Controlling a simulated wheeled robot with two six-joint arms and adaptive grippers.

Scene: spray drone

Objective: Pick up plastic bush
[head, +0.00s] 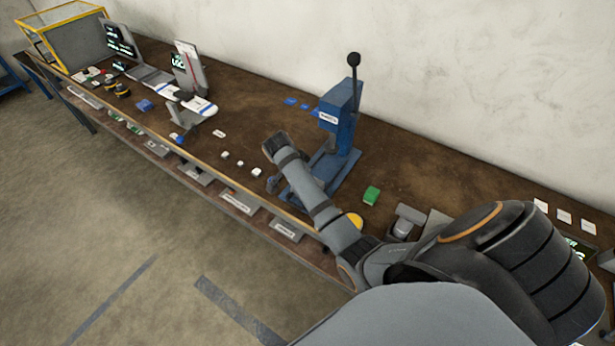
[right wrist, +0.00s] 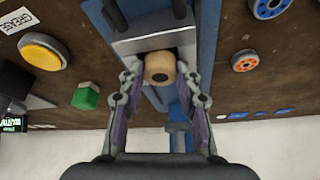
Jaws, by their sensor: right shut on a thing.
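In the right wrist view a tan plastic bush (right wrist: 159,66) with a dark centre hole sits between the fingers of my right gripper (right wrist: 158,78). The gripper is shut on it, one finger on each side. The bush is at the grey plate of the blue press (right wrist: 208,40); I cannot tell whether it still touches the plate. In the head view the press (head: 343,110) stands upright on the bench, and my right arm reaches in front of it. The bush cannot be made out there. My left gripper is not in view.
A green block (head: 371,195) and a yellow button (head: 355,220) lie near the press on the brown bench (head: 300,130). The wrist view also shows an orange ring (right wrist: 244,61) and a blue ring (right wrist: 268,7). Small white pieces (head: 256,172) lie left of my arm.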

